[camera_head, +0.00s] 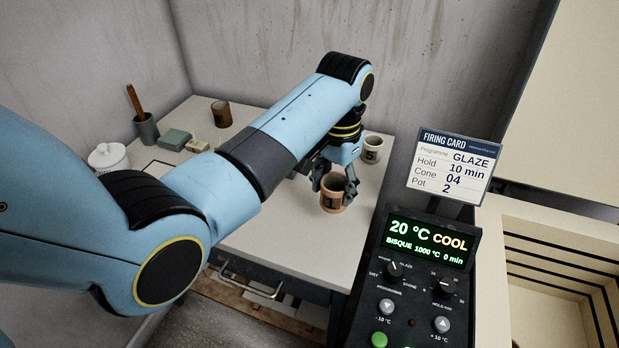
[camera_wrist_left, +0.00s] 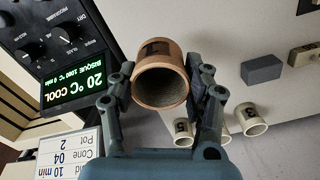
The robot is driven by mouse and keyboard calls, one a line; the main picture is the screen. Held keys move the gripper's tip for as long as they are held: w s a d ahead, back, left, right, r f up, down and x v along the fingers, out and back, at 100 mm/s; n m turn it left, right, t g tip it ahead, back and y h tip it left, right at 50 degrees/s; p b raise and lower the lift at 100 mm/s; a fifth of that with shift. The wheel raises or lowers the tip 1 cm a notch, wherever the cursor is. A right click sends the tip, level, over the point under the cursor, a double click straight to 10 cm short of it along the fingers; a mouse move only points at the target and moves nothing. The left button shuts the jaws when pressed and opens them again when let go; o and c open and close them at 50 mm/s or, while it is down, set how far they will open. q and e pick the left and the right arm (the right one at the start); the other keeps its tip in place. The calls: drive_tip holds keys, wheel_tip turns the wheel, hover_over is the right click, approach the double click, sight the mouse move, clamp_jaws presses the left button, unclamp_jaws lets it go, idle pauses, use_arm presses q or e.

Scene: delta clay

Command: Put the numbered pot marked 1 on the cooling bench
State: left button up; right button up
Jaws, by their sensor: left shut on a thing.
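My left gripper (camera_head: 336,184) is shut on an orange-brown clay pot (camera_head: 333,200), with a finger on each side of it. In the left wrist view the pot (camera_wrist_left: 160,84) sits between the fingers of the left gripper (camera_wrist_left: 163,92), its open mouth facing the camera. A dark mark shows on its side, but I cannot read the number surely. The pot is over the pale-topped bench (camera_head: 290,235), near its right side; I cannot tell whether it touches the top. My right gripper is not in view.
A pale pot marked 5 (camera_head: 372,150) stands behind the held pot. The kiln control panel (camera_head: 400,290) and firing card (camera_head: 453,168) are at right.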

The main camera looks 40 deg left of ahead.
sight(333, 198)
use_arm(q)
wheel_tip(333, 198, down, 3)
drive_tip(key=shift+s+f, duration=0.1)
drive_tip(key=shift+f, duration=0.05)
wheel_tip(333, 198, down, 4)
drive_tip(key=shift+f+b, duration=0.2)
drive_tip(key=shift+b, duration=0.1)
drive_tip(key=shift+f, duration=0.4)
drive_tip(key=o, duration=1.2)
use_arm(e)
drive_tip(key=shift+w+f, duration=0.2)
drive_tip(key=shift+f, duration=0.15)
use_arm(q)
drive_tip(key=shift+r, duration=0.5)
wheel_tip(333, 198, up, 11)
drive_tip(key=shift+r+p, duration=0.15)
drive_tip(key=shift+p, duration=0.4)
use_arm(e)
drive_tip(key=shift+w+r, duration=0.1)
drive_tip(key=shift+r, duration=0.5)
